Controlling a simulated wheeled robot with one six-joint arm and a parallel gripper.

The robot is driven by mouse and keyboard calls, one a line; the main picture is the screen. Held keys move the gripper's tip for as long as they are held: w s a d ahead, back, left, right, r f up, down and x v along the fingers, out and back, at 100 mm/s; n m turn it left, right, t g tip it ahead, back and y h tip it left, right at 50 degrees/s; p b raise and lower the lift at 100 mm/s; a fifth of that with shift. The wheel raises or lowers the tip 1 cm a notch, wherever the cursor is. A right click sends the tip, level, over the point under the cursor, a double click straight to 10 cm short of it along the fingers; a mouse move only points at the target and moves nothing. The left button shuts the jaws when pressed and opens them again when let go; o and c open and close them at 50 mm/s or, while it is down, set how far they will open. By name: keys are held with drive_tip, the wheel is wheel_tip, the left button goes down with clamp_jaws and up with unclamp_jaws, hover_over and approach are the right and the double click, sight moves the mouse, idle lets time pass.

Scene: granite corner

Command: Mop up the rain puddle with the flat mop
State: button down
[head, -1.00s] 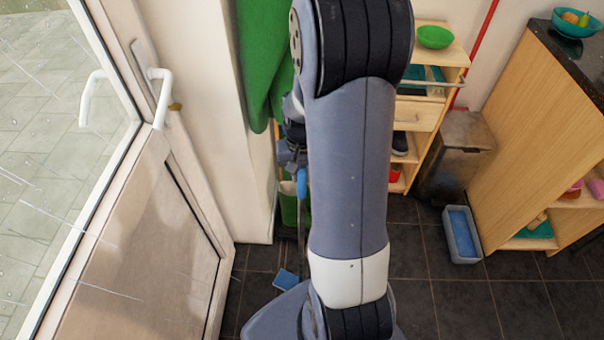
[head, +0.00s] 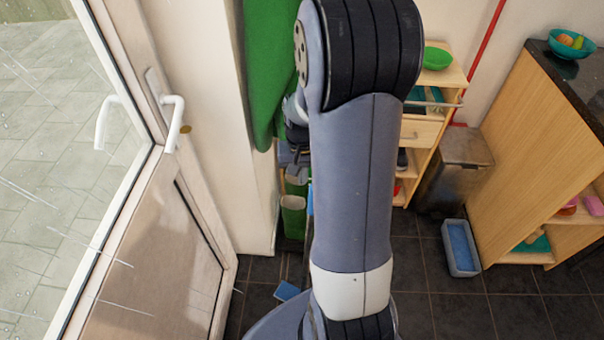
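My gripper (head: 298,158) shows only in part, dark, behind my large arm link and in front of the green cloth. Its fingertips are too small and covered to read. A narrow blue piece (head: 310,198), perhaps the flat mop's grip, shows below it at the arm's edge. I cannot tell whether the gripper holds it. A flat blue pad (head: 287,291), which looks like the mop head, lies on the dark tiled floor at the lower middle. My arm hides much of the space between them. I cannot make out a rain puddle; part of the floor is hidden.
A glazed door (head: 190,210) with a white handle stands at left. A green cloth (head: 265,70) hangs by the wall, above a green container (head: 293,215). At right are a shelf unit (head: 425,135), a bin (head: 455,165), a blue-filled tray (head: 461,248) and a dark-topped counter (head: 530,130).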

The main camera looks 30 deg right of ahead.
wheel_tip(320, 180, up, 3)
drive_tip(key=shift+p, duration=1.2)
drive_tip(key=shift+f, duration=0.2)
